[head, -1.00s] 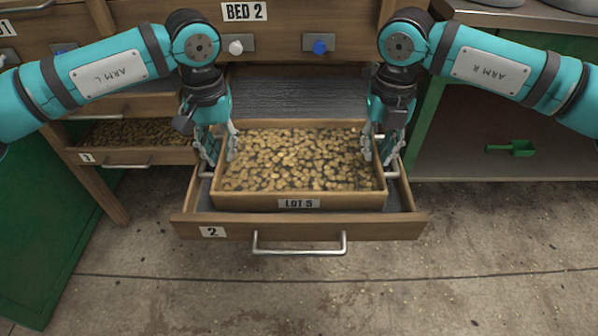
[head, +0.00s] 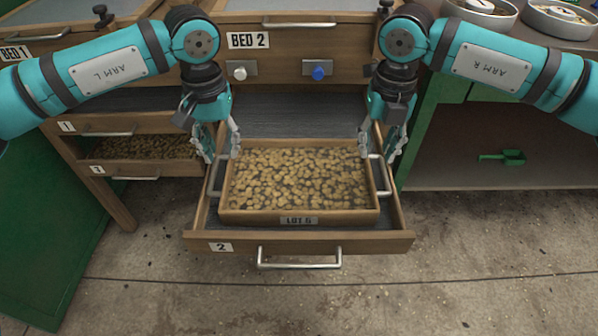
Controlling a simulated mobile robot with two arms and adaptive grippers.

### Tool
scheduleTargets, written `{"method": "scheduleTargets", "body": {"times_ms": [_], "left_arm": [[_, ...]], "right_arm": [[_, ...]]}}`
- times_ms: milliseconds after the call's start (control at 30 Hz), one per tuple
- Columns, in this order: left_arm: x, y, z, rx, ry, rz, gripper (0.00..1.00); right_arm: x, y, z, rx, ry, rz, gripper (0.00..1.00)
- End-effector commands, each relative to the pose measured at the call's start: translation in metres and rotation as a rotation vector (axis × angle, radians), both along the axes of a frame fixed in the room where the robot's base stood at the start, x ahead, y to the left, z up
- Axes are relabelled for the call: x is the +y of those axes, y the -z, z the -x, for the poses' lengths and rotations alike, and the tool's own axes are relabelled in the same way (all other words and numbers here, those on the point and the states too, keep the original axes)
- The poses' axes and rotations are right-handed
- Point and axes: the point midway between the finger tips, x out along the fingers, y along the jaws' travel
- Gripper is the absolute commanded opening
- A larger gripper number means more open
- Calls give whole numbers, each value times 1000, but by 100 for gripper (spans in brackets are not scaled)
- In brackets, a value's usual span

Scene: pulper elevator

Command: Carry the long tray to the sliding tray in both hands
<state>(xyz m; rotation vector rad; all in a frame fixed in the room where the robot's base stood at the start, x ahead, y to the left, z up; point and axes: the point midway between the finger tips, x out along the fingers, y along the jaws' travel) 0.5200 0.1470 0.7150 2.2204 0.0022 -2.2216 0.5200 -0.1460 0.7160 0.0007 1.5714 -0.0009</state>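The long tray (head: 300,217) is a wooden box with a LOT label, full of pale brown beans. It sits level inside the pulled-out sliding tray (head: 301,242), a wooden drawer marked 2 with a metal front handle. The long tray's metal side handles, left (head: 215,180) and right (head: 382,176), are both visible and uncovered. My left gripper (head: 220,150) is open, with fingers spread above and behind the left handle. My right gripper (head: 377,150) is open in the same way by the right handle. Both look empty and apart from the handles.
The BED 2 cabinet (head: 310,40) with a white knob (head: 240,73) and a blue knob (head: 318,72) stands behind. Other drawers (head: 150,170) are at left. At right is a shelf (head: 470,172) with a green scoop (head: 502,157). The floor in front is clear.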

Motion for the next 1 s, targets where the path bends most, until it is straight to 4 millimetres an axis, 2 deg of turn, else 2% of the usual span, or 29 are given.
{"method": "scheduleTargets", "body": {"times_ms": [33,1000], "left_arm": [[0,-20,0,0,1,0,32],[-1,-200,0,0,1,1,32]], "right_arm": [[0,-20,0,0,-1,0,31],[0,-200,0,0,-1,0,31]]}}
